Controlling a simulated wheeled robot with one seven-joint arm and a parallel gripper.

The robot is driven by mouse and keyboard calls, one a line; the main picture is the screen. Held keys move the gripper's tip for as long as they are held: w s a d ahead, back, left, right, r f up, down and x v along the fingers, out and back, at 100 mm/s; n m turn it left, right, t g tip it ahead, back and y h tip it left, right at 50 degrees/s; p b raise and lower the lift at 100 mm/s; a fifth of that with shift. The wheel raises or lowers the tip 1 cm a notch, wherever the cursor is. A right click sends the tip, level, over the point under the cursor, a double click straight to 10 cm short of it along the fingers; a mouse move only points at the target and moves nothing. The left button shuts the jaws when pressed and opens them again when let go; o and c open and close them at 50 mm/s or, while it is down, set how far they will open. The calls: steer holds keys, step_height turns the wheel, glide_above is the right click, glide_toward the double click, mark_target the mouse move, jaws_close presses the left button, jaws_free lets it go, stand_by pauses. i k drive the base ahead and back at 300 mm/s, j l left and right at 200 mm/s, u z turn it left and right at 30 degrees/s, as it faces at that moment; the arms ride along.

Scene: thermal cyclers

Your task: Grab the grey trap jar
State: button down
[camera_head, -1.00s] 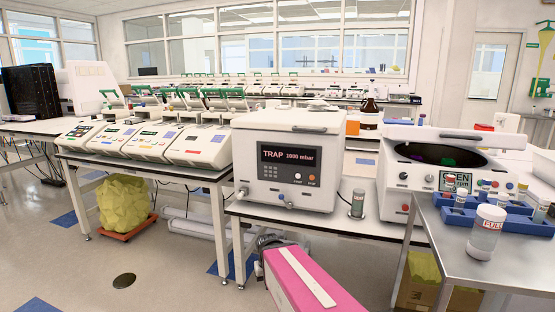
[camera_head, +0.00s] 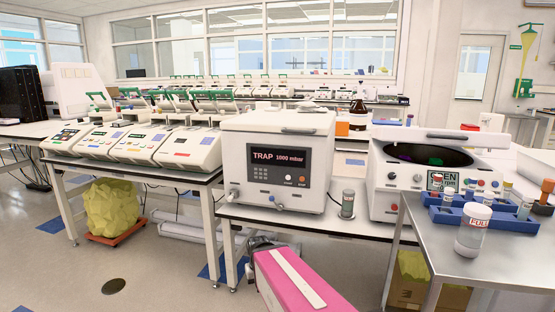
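A small grey jar (camera_head: 347,205) with a lighter lid stands upright on the white bench, just right of the white machine (camera_head: 277,160) whose dark display reads TRAP 1000 mbar. The machine's lid is shut. The grey jar's label is too small to read. My gripper is not in view.
A white centrifuge (camera_head: 384,178) with an open bowl stands right of the grey jar. A blue rack (camera_head: 512,222) with several small containers sits on the metal table (camera_head: 520,266). A pink box (camera_head: 300,284) is on the floor in front of the bench.

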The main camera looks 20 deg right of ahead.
mark_target(348, 198)
steer(key=i+j, duration=0.1)
steer(key=j, duration=0.2)
steer(key=i+j, duration=0.15)
steer(key=j, duration=0.15)
steer(key=j+z, duration=0.1)
steer(key=z, duration=0.75)
steer(key=j+z, duration=0.2)
steer(key=z, duration=0.2)
